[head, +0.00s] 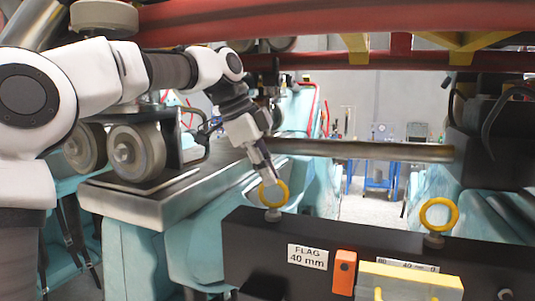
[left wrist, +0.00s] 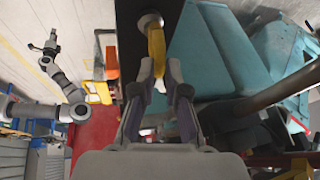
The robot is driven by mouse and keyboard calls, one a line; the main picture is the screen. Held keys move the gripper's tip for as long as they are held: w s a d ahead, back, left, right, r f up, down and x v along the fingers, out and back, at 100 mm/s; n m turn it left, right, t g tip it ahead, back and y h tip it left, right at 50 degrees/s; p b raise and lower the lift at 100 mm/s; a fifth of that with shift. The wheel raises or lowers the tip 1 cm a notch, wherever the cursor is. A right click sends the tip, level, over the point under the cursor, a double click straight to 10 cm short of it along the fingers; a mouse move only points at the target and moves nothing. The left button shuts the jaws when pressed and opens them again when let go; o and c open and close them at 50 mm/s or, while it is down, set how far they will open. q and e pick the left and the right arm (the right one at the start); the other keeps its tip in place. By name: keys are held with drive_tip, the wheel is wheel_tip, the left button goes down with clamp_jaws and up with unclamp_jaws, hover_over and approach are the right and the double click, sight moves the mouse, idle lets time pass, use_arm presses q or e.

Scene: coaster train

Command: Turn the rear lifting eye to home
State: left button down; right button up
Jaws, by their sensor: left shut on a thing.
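A yellow ring-shaped lifting eye (head: 274,194) stands on a grey stud at the left end of a dark beam (head: 300,230). My left gripper (head: 268,181) reaches it from above and is shut on its rim. In the left wrist view the ring (left wrist: 157,45) shows edge-on between the two fingertips of my left gripper (left wrist: 160,72). A second yellow eye (head: 439,214) stands upright on its stud at the right, untouched, its face toward the head camera. What seems to be my right gripper (left wrist: 52,40) shows small in the left wrist view, away from the eyes.
The beam carries a "FLAG 40 mm" label (head: 307,257), an orange block (head: 343,272) and a pale yellow block (head: 408,281). A metal bar (head: 365,151) crosses behind the eyes. Red beams (head: 330,20) hang overhead. Grey wheels (head: 136,152) stand at the left.

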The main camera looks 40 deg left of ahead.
use_arm(q)
drive_tip(key=shift+m+g+p, duration=0.3)
drive_tip(key=shift+m+p, duration=0.4)
drive_tip(key=shift+p, duration=0.05)
drive_tip(key=c, duration=1.2)
unclamp_jaws()
drive_tip(key=shift+w, duration=0.1)
drive_tip(key=v, duration=1.2)
drive_tip(key=shift+a, duration=0.25)
drive_tip(key=shift+f, duration=0.15)
